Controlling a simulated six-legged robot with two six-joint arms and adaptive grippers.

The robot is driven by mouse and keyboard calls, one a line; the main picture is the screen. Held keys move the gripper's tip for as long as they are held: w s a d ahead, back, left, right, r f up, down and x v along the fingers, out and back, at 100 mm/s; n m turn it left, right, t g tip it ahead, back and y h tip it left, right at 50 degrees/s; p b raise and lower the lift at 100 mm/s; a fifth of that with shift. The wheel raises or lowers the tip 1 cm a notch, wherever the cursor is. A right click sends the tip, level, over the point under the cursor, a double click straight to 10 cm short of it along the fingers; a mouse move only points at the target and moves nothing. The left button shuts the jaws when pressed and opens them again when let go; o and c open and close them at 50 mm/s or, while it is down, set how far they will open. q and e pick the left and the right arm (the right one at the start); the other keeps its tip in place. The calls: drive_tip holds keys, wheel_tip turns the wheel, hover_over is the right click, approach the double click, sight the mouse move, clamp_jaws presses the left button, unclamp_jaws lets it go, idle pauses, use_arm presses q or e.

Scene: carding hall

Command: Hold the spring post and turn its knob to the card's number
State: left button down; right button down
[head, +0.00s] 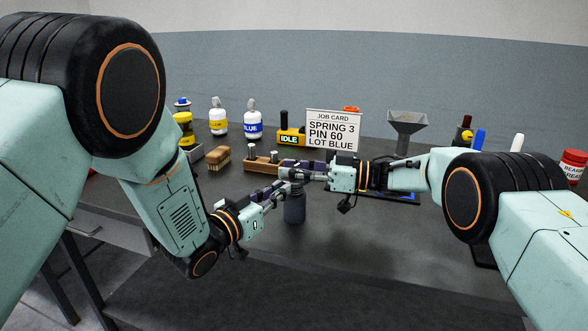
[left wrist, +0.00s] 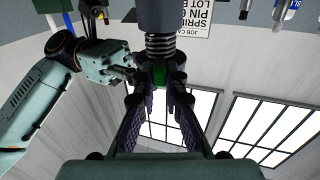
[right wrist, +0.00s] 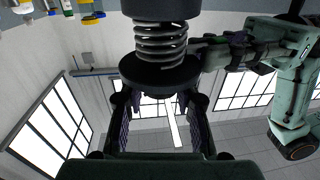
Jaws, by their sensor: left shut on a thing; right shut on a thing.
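The spring post (head: 294,210) is a dark grey cylinder in front of the job card. Its coil spring (right wrist: 160,42) and a wide dark disc (right wrist: 158,74) show in the right wrist view. My left gripper (head: 286,190) is shut on the post, below my right gripper (head: 294,174), which is shut on the knob at the top. The fingers hide most of the knob, and its setting is not readable. A green part (left wrist: 159,75) shows between the fingers in the left wrist view. The job card (head: 333,131) reads SPRING 3, PIN 60, LOT BLUE.
Behind are a wooden block with pegs (head: 262,166), a brush (head: 218,158), a yellow IDLE box (head: 289,138) and white bottles (head: 252,122). A grey funnel (head: 406,122) and a red-capped jar (head: 573,163) stand to the right. The table's front (head: 345,225) is clear.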

drive_tip(key=shift+w+d+r, duration=0.25)
drive_tip(key=shift+w+r, duration=0.05)
drive_tip(key=c, duration=1.3)
unclamp_jaws()
drive_tip(key=o, duration=0.3)
drive_tip(key=shift+s+a+f, duration=0.15)
drive_tip(key=shift+s, duration=0.05)
drive_tip(key=shift+o, duration=0.2)
drive_tip(key=s+d, duration=0.2)
drive_tip(key=d, duration=0.9)
drive_tip(key=shift+s+d, duration=0.2)
drive_tip(key=shift+d, duration=0.2)
